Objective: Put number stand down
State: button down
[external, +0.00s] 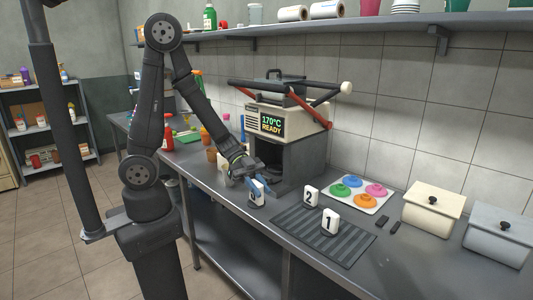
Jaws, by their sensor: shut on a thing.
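A white number stand (256,199) is between the fingers of my gripper (260,188), low at the front of the counter, before the press. My gripper is shut on it from above. The number on its face is too small and partly covered to read. I cannot tell whether its base touches the counter. Two more white stands, number 2 (311,196) and number 1 (330,222), stand upright on a dark ribbed mat (322,241) to the right, clear of my gripper.
The press (285,125) with its "170°C READY" display stands behind my gripper. A tray of coloured lids (344,204), a cream lidded box (432,209) and a grey lidded box (498,238) are to the right. Bottles and cups (208,138) stand to the left.

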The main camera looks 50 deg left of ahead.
jog(key=w+a+r+n+t+y, duration=0.1)
jog(key=w+a+n+t+y, duration=0.55)
jog(key=a, duration=0.95)
jog(key=w+a+r+n+t+y, duration=0.15)
jog(key=w+a+n+t, duration=0.35)
jog(key=w+a, duration=0.8)
jog(key=w+a+n+t+y, duration=0.45)
jog(key=a+n, duration=0.35)
jog(key=a, duration=1.1)
jog(key=n+g+y, duration=0.9)
jog(key=n+y, duration=0.4)
jog(key=n, duration=0.1)
send_over(180, 153)
jog(key=shift+m, duration=0.25)
jog(key=shift+a+f, duration=0.2)
jog(key=shift+f, duration=3.1)
jog(key=shift+a+f, duration=0.2)
jog(key=shift+f, duration=3.1)
jog(key=shift+f, duration=0.1)
